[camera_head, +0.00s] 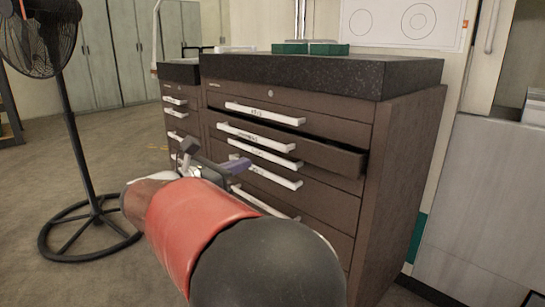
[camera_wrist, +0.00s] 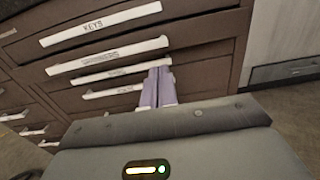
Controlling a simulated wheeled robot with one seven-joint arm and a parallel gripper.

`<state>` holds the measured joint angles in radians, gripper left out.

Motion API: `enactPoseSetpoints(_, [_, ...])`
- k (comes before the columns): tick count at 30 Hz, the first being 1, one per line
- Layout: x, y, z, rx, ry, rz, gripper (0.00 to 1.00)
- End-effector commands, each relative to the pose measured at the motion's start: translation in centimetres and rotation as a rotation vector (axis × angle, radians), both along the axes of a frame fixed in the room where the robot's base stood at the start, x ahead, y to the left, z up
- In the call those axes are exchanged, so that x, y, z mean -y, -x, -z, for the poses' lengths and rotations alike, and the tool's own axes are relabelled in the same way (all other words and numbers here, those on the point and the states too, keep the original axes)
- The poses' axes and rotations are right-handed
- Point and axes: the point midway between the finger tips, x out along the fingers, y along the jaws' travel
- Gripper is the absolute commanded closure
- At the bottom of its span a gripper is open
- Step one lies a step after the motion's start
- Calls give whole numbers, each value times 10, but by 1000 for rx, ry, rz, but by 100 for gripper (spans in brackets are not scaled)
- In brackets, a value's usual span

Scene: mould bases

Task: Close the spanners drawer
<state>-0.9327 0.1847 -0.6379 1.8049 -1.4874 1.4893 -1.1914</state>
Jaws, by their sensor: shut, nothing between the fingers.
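The brown tool cabinet (camera_head: 400,170) stands in front of me. Its second drawer (camera_head: 330,154) is partly pulled out, with a dark gap above its front. The drawer's white handle (camera_head: 256,137) carries a label too small to read; this handle also shows in the wrist view (camera_wrist: 107,56). The top drawer's handle reads KEYS (camera_wrist: 100,24), and that drawer looks shut. My gripper (camera_head: 246,163) is shut and empty, with purple fingers. In the wrist view the fingertips (camera_wrist: 158,72) point at the cabinet near the right ends of the handles below. I cannot tell whether they touch.
More drawers with white handles (camera_head: 265,179) lie below and look shut. A dark worktop (camera_head: 330,75) bears green boxes (camera_head: 310,48). A narrower drawer unit (camera_head: 180,73) stands at left. A black fan (camera_head: 75,150) stands on the floor further left. A grey cabinet (camera_head: 485,200) is at right.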

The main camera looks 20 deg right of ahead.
Motion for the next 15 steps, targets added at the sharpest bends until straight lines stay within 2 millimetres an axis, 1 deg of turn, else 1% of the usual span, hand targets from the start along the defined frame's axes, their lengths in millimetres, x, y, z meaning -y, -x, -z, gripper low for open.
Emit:
enactPoseSetpoints(1, [12, -3, 1, 1, 0, 4, 100])
enactPoseSetpoints(3, [26, -9, 1, 1, 0, 4, 100])
enactPoseSetpoints(9, [65, -23, 1, 1, 0, 4, 100])
enactPoseSetpoints(15, [89, -32, 0, 2, -2, 2, 100])
